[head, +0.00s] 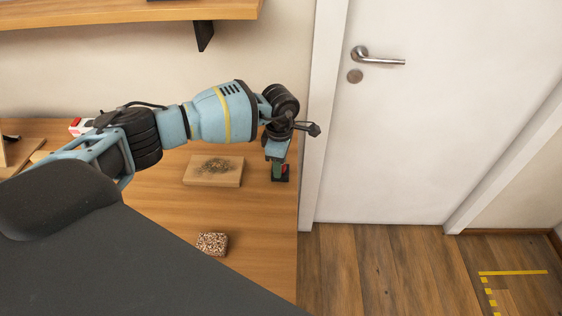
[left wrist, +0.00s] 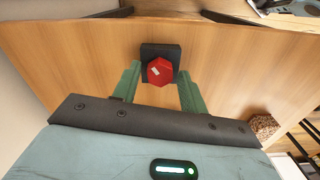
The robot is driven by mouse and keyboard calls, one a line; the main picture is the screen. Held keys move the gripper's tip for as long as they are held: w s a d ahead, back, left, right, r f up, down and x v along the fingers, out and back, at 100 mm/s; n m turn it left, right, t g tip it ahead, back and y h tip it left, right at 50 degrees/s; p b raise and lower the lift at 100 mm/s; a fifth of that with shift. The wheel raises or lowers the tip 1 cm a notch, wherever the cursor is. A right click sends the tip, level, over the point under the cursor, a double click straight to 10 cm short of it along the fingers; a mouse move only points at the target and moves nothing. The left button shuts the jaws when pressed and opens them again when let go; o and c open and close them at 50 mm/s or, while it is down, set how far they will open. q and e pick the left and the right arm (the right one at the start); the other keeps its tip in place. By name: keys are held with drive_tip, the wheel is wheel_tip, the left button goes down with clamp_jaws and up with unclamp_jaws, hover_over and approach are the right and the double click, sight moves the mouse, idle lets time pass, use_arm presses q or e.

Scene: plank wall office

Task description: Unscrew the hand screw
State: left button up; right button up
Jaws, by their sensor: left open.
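The hand screw shows in the left wrist view as a red faceted knob (left wrist: 160,71) on a dark square base (left wrist: 153,51) on the wooden tabletop. My left gripper (left wrist: 157,73) is open, with one green finger on each side of the red knob. I cannot tell whether the fingers touch it. In the head view my left gripper (head: 279,171) points down at the right edge of the table, and the red knob (head: 285,168) is mostly hidden behind it. My right gripper is not in view.
A wooden board (head: 214,179) with a dark scribble-like patch lies left of my gripper on the table (head: 165,215). A speckled block (head: 212,244) lies nearer the front. A shelf (head: 130,12) hangs above. A white door (head: 430,130) stands to the right.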

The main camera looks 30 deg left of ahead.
use_arm(q)
drive_tip(key=m+b, duration=0.1)
drive_tip(key=m, duration=0.2)
drive_tip(key=shift+f, duration=0.15)
drive_tip(key=shift+m, duration=1.1)
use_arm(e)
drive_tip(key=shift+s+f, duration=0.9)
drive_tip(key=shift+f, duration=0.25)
use_arm(q)
drive_tip(key=shift+r, duration=0.2)
clamp_jaws()
drive_tip(key=shift+r+n, duration=0.15)
drive_tip(key=shift+n, duration=1.05)
drive_tip(key=shift+n+p, duration=0.6)
drive_tip(key=shift+n, duration=0.6)
drive_tip(key=shift+f, duration=0.2)
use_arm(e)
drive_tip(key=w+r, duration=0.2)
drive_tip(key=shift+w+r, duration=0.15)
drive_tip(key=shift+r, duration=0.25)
